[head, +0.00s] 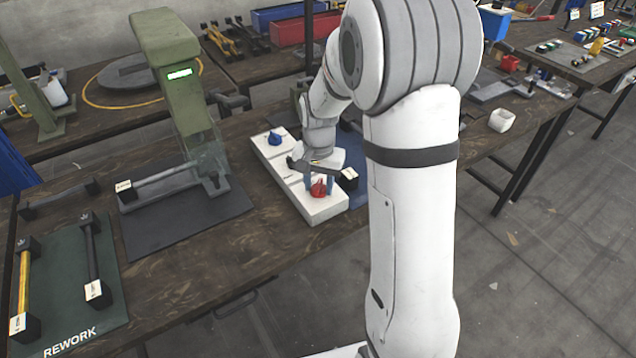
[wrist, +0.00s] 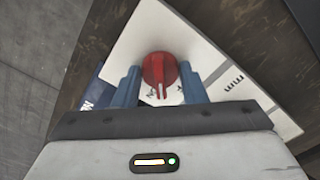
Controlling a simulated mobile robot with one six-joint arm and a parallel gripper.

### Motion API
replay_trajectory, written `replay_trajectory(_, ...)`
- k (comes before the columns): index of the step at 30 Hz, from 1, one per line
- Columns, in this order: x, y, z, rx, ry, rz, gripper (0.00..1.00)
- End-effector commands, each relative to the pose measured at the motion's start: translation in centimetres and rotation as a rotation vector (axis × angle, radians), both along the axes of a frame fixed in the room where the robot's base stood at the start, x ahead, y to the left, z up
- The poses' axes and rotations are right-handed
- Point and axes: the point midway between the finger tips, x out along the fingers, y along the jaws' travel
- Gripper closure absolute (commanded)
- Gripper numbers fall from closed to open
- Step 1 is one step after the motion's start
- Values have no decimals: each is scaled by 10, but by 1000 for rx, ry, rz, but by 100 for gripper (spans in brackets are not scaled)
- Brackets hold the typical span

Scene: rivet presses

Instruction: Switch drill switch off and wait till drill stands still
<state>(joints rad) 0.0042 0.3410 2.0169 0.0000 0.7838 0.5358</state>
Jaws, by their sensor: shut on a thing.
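A white switch panel (head: 318,208) lies on the wooden bench, with a red knob (head: 319,188) near its front end and a blue knob (head: 275,139) at its far end. My gripper (wrist: 159,82) is shut on the red knob, which also shows in the wrist view (wrist: 158,66), with one blue finger on each side. The knob's ridge points toward my gripper. The print on the panel is too partial to read. I cannot make out a drill or whether one is turning.
A green press (head: 178,75) with a lit green display stands left of the panel on a dark mat (head: 150,240). A green REWORK mat (head: 110,318) with bars lies at front left. A small white container (head: 502,120) sits to the right. Open floor lies at right.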

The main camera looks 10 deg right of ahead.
Motion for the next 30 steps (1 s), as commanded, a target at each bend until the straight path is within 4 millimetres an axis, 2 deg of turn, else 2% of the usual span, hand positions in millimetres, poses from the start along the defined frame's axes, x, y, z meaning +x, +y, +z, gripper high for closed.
replay_trajectory(18,0,-1,0,0,0,554,85)
replay_trajectory(30,0,-1,1,0,-1,800,85)
